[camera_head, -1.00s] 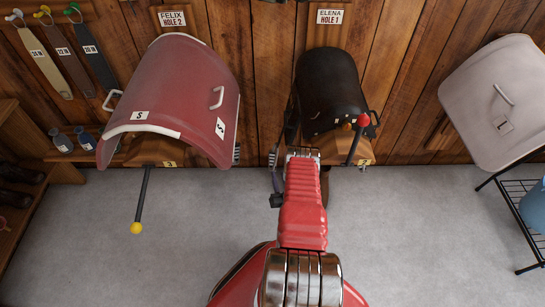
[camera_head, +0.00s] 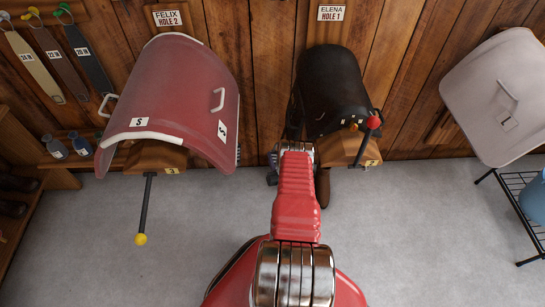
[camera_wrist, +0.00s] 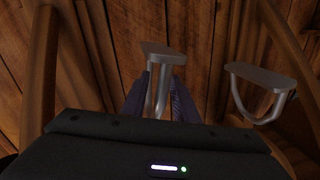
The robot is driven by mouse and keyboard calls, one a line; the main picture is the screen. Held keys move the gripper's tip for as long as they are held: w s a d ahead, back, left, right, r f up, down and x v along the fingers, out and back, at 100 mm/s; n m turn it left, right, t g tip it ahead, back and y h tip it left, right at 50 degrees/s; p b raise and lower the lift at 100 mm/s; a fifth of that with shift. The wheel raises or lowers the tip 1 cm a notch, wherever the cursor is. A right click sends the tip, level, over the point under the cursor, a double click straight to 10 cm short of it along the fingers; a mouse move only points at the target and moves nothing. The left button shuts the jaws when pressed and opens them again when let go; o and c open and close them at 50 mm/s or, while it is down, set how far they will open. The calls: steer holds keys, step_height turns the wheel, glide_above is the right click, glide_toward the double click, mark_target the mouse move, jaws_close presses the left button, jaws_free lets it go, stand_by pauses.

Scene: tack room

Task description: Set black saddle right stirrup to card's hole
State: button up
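The black saddle (camera_head: 335,82) hangs on a wooden wall rack. Its card (camera_head: 331,12) above reads "ELENA HOLE 1". My gripper is at the saddle's lower left in the head view, mostly hidden by my red arm. In the wrist view my gripper (camera_wrist: 160,88) has its two dark fingers on either side of a grey metal stirrup (camera_wrist: 165,52). Whether they press on it I cannot tell. A second metal stirrup (camera_wrist: 262,77) hangs to the right, clear of the fingers. The strap holes cannot be made out.
A lever with a red knob (camera_head: 373,122) projects at the black saddle's right. Front floor is clear.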

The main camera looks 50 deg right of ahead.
steer(key=shift+c, duration=0.7)
jaws_close()
stand_by(0.7)
